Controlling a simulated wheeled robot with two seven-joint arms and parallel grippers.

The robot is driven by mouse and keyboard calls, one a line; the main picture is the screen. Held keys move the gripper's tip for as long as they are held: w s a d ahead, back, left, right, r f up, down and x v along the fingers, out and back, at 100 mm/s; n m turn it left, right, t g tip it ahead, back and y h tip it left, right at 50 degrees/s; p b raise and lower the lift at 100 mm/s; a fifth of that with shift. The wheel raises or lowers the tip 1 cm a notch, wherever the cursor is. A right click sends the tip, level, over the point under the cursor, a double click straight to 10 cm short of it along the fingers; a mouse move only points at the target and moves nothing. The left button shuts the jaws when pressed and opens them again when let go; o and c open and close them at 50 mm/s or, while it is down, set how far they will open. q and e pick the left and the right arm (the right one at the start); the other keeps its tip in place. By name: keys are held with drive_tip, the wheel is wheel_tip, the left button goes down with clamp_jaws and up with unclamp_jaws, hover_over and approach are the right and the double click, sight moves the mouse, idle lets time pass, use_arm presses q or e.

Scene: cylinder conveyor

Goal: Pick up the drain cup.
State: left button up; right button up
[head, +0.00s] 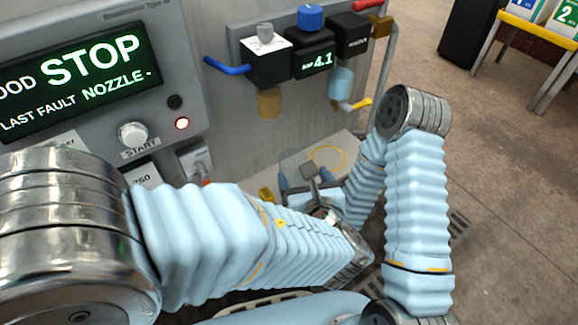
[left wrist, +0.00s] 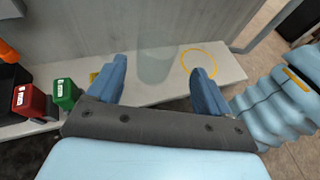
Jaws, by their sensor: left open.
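In the left wrist view, a faint, see-through grey-green cylinder, which looks like the drain cup (left wrist: 155,66), appears upright on the pale shelf (left wrist: 150,93) against the grey panel. My left gripper (left wrist: 161,67) is open, its two blue fingers apart, with the cup showing in the gap between them; I cannot tell how far beyond the fingertips it is. In the head view my left gripper (head: 304,178) is low over the shelf, partly covered by my left forearm. My right gripper is not visible.
A yellow ring (left wrist: 199,62) is marked on the shelf, right of the cup. Red (left wrist: 32,101) and green (left wrist: 66,93) blocks are at left. Above the shelf hang an amber bowl (head: 270,104) and a light-blue bowl (head: 341,80) with a yellow lever (head: 361,103). My right arm is close on the right.

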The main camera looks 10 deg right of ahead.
use_arm(q)
approach(291, 155)
drive_tip(key=x, duration=0.3)
drive_tip(key=shift+w+d+b, duration=0.1)
drive_tip(key=shift+w+b, duration=0.25)
drive_tip(key=x, duration=0.5)
drive_tip(key=shift+f+b, duration=0.2)
drive_tip(key=shift+b, duration=0.15)
drive_tip(key=c, duration=0.7)
drive_tip(key=shift+r, duration=0.1)
drive_tip(key=shift+c, duration=0.2)
